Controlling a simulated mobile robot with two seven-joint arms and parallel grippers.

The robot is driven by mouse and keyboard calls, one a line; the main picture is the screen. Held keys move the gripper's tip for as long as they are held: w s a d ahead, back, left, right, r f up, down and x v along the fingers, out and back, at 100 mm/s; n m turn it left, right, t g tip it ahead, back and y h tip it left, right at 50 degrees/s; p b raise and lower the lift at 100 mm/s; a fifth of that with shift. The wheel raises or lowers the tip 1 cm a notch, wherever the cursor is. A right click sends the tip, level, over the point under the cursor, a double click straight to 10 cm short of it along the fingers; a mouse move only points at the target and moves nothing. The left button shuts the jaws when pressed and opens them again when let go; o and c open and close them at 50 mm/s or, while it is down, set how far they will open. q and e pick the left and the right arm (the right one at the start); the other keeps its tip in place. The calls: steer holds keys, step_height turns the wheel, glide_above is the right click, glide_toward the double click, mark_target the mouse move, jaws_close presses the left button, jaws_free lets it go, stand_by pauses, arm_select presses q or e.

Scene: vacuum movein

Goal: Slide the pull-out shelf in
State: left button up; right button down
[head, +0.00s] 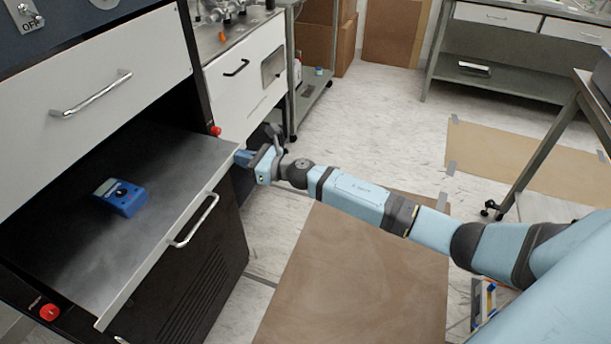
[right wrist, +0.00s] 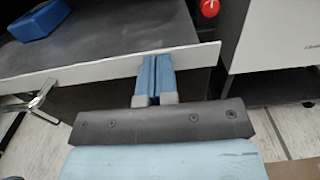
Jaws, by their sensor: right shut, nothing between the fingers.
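The pull-out shelf (head: 150,205) is a grey metal board sticking out of the black cabinet on the left in the head view. It has a light front edge and a silver handle (head: 196,221). My right gripper (head: 240,158) is at the far front corner of the shelf. In the right wrist view the shelf's front edge (right wrist: 105,68) runs across, and the blue fingers (right wrist: 155,80) are shut together and empty against or very near that edge. I cannot tell whether they touch it. My left gripper is not in view.
A blue meter (head: 121,197) lies on the shelf. A white drawer (head: 95,85) is above it. Red buttons (head: 49,312) sit on the cabinet's frame. A brown mat (head: 355,270) covers the floor to the right. A cart with metal legs (head: 545,150) stands at the right.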

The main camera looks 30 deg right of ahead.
mark_target(217, 149)
steer(key=b+x, duration=0.1)
steer(key=x, duration=0.5)
steer(key=shift+w+a+f, duration=0.1)
steer(key=shift+w+a, duration=0.1)
steer(key=shift+w, duration=0.15)
steer(key=shift+w+a, duration=0.3)
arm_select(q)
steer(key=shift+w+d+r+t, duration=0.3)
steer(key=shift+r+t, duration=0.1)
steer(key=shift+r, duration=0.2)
